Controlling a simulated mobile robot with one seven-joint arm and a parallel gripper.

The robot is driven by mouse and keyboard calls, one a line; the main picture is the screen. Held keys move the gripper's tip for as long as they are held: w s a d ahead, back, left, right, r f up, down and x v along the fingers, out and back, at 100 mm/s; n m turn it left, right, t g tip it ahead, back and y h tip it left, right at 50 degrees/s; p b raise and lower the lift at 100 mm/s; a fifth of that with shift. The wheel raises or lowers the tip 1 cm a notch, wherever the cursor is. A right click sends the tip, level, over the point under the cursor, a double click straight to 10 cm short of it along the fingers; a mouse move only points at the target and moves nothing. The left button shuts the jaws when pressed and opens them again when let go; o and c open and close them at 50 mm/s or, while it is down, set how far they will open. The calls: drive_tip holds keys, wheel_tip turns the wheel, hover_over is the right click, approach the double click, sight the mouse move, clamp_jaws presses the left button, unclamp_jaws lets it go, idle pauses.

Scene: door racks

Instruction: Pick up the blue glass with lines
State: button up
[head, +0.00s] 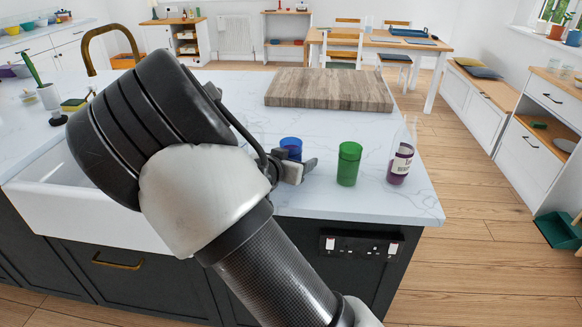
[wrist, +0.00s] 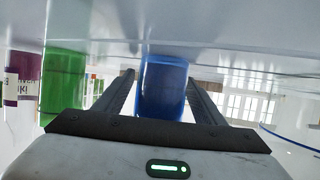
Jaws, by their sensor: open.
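The blue glass (head: 291,145) stands on the white marble counter, left of a green glass (head: 349,163). In the head view my gripper (head: 290,168) is in front of it and hides its lower part. In the wrist view, which is upside down, the blue glass (wrist: 163,86) lies between the two open fingers of my gripper (wrist: 162,85). A gap shows on each side of the glass, so the fingers look apart from it. Lines on the glass are too small to tell.
A bottle with purple contents (head: 400,158) stands right of the green glass, near the counter's right edge. A wooden board (head: 330,89) lies behind. A white sink (head: 70,190) is at the left. The counter between board and glasses is clear.

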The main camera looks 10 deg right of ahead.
drive_tip(key=shift+w+d, duration=0.1)
drive_tip(key=c, duration=1.4)
drive_tip(key=shift+r, duration=0.1)
